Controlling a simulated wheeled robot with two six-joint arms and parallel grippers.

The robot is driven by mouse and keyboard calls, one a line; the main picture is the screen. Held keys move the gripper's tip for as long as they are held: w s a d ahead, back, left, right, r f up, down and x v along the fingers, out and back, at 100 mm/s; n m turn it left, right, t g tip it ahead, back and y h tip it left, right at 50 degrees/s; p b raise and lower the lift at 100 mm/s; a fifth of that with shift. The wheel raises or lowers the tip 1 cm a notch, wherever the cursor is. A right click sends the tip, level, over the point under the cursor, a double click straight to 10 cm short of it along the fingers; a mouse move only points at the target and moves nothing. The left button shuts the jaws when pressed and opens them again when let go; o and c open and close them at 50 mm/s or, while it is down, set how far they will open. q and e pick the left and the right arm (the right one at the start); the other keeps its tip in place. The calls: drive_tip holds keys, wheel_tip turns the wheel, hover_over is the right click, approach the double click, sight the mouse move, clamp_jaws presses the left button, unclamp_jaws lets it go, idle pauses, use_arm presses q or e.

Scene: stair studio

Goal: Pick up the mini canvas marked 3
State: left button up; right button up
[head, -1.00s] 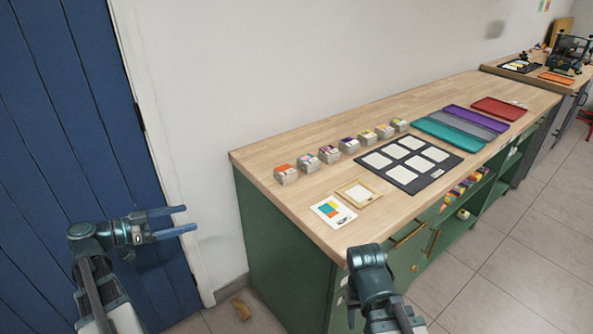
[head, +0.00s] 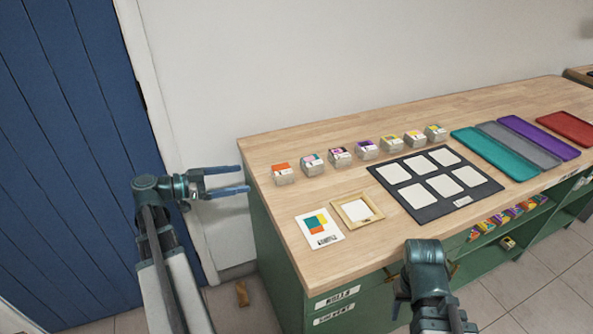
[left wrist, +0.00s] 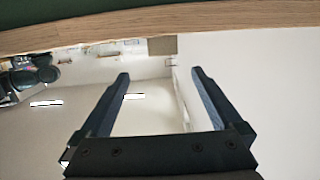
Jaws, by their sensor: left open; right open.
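Several small block-like mini canvases stand in a row at the back of the wooden counter, the nearest one (head: 283,174) with an orange top and the third one (head: 341,157) with a dark and pink top. Their number marks are too small to read, so I cannot tell which is marked 3. My left gripper (head: 244,180) is open and empty, left of the counter's near end and apart from the canvases. Its two fingers show in the left wrist view (left wrist: 160,74) with nothing between them. My right gripper (head: 399,306) is open at the counter's front edge, its fingers mostly hidden.
On the counter (head: 285,222) lie a printed card (head: 319,228), a small wooden frame (head: 356,210), a black board with pale squares (head: 436,184) and trays, including a teal one (head: 494,154). A blue door (head: 70,120) is at left.

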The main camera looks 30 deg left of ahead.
sight(273, 172)
use_arm(q)
drive_tip(key=b+x, duration=0.1)
drive_tip(key=x, duration=0.7)
drive_tip(key=shift+b+x, duration=0.45)
drive_tip(key=shift+x, duration=2.5)
drive_tip(key=shift+w+a+r, duration=0.1)
drive_tip(key=shift+w+r, duration=0.05)
drive_tip(key=shift+c, duration=0.3)
